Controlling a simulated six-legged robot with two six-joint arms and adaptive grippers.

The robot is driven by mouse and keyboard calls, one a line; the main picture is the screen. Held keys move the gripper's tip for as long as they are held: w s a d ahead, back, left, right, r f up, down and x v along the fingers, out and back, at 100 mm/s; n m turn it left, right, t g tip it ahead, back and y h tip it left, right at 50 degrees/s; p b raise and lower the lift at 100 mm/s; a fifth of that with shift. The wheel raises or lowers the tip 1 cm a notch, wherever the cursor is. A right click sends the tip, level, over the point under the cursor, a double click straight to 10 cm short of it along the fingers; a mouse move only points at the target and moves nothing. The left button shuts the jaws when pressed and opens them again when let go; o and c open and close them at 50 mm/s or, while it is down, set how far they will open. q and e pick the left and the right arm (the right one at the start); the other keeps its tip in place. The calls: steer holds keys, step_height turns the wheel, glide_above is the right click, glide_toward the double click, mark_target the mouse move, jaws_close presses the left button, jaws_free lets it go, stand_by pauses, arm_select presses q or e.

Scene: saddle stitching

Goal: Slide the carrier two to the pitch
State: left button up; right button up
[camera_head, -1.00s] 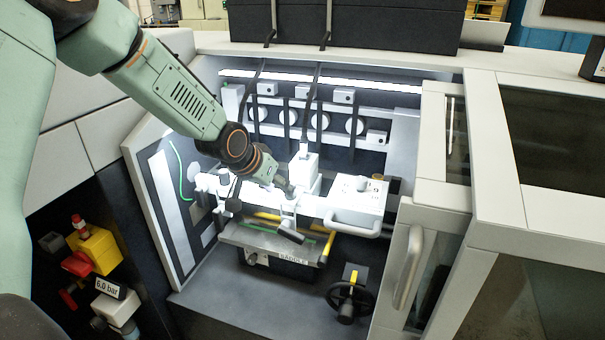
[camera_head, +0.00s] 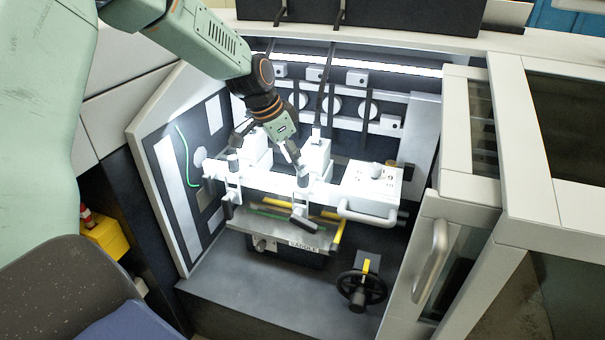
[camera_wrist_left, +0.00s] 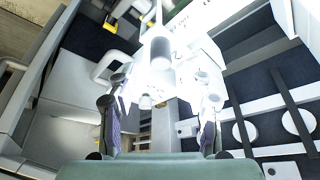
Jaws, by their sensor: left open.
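Two white carriers stand on the white rail inside the machine in the head view, a left one (camera_head: 256,150) and a right one (camera_head: 316,155). No number is readable on them, so I cannot tell which is carrier two. A dark-capped post (camera_head: 303,181) stands in front of the right carrier. My left gripper (camera_head: 291,154) is above the rail, by the right carrier, its far side hidden. In the left wrist view its fingers (camera_wrist_left: 159,125) are spread and nothing is clamped. A bright, overexposed white cylinder (camera_wrist_left: 160,52) lies ahead of them. My right gripper is not in view.
A white block with a handle (camera_head: 372,188) sits at the right end of the rail. Below are a tray labelled SADDLE (camera_head: 285,232) and a black handwheel (camera_head: 361,288). The cabinet side wall (camera_head: 165,170) and door handle (camera_head: 431,262) bound the bay.

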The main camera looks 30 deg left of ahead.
arm_select(q)
steer(key=b+x, duration=0.1)
steer(key=x, duration=0.4)
steer(key=shift+w+f, duration=0.1)
steer(key=shift+w+d, duration=0.1)
steer(key=shift+w, duration=0.05)
steer(key=shift+c, duration=1.3)
jaws_close()
